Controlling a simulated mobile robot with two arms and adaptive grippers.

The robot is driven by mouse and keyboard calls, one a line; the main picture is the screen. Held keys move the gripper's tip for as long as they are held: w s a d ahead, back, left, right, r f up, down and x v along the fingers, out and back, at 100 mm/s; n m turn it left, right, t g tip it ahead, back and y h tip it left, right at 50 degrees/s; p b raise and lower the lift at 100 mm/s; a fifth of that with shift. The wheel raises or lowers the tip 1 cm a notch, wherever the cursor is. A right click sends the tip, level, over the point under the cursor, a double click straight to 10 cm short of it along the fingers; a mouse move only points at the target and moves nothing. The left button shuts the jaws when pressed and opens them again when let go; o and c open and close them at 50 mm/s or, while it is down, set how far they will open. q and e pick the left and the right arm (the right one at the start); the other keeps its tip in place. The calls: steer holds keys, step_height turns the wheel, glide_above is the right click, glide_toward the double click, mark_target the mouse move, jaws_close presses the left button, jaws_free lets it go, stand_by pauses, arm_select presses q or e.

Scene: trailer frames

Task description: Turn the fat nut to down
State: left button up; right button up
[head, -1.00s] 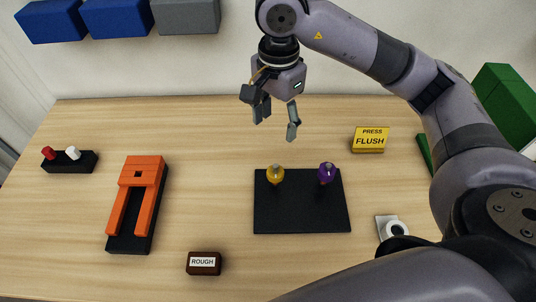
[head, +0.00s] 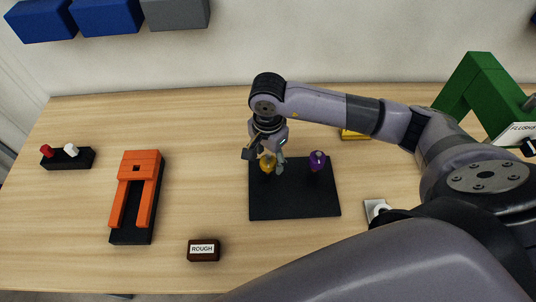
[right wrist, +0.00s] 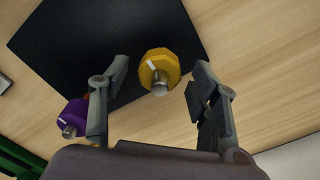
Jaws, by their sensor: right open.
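A yellow nut (head: 267,165) and a purple nut (head: 317,160) stand on posts on a black board (head: 295,204). In the right wrist view the yellow nut (right wrist: 160,66) looks wide, with a white mark on its face and a metal post end; the purple nut (right wrist: 73,117) is at the lower left, partly behind a finger. Which nut is the fatter is hard to tell. My right gripper (head: 266,158) is open, its fingers (right wrist: 159,78) on either side of the yellow nut with gaps showing. My left gripper is not in view.
An orange and black fixture (head: 136,194), a block labelled ROUGH (head: 204,251) and a red-and-white peg block (head: 68,158) are to the left. A yellow block (head: 354,135) is partly hidden behind my right arm. A green frame (head: 487,82) stands at right.

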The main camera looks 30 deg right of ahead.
steer(key=shift+f, duration=0.2)
steer(key=c, duration=1.1)
steer(key=shift+c, duration=0.2)
